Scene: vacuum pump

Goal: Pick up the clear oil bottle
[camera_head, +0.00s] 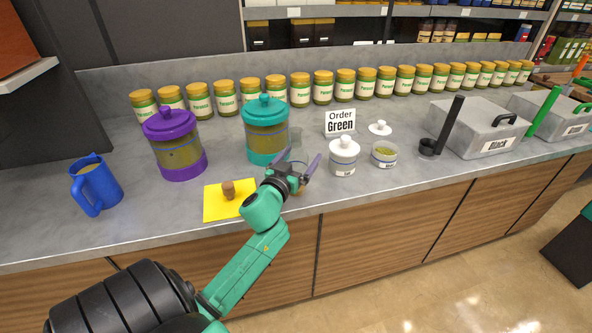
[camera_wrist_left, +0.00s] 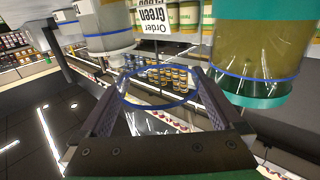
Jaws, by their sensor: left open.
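I see nothing that is plainly a clear oil bottle. A faint clear container (camera_head: 296,136) stands beside the teal-lidded jar (camera_head: 266,130). In the left wrist view a thin blue ring (camera_wrist_left: 160,101) shows between my fingers, with shelves seen through it; it looks like the mark on a see-through vessel. My left gripper (camera_head: 293,164) is open at the counter's front, just right of the teal jar. In the wrist view, the teal jar (camera_wrist_left: 262,50) is to the right of the fingers and the white jar (camera_wrist_left: 103,30) to the left. I cannot tell whether the fingers touch the vessel.
A purple-lidded jar (camera_head: 175,145), a blue jug (camera_head: 95,184) and a yellow mat (camera_head: 215,203) stand left. A white lidded jar (camera_head: 343,158), a small open bowl (camera_head: 384,154) and an "Order Green" sign (camera_head: 340,123) are right. Several labelled jars (camera_head: 345,86) line the back.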

